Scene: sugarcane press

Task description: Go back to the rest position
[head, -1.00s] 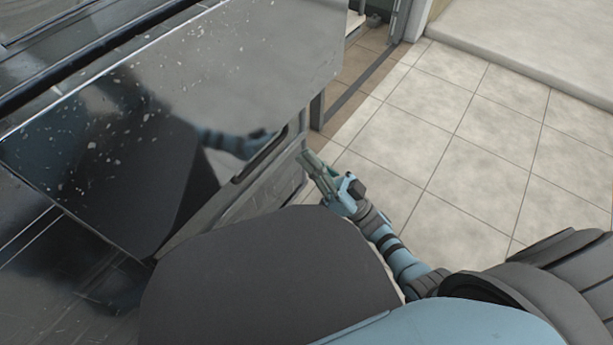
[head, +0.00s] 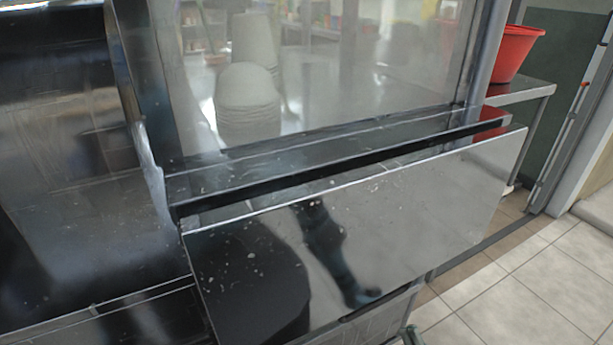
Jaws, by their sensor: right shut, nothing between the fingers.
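Only the tip of my right gripper (head: 412,335) shows, at the bottom edge of the head view, just right of the lower corner of the shiny metal panel (head: 440,205). It is shut, with nothing held. The rest of it is cut off by the picture's edge. A dark reflection of an arm shows in the panel. My left gripper is not in view.
A glass pane (head: 370,70) rises behind the metal counter's ledge (head: 330,150). A red bucket (head: 514,54) stands on a metal shelf (head: 520,91) at the upper right. Tiled floor (head: 540,290) is clear at the lower right.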

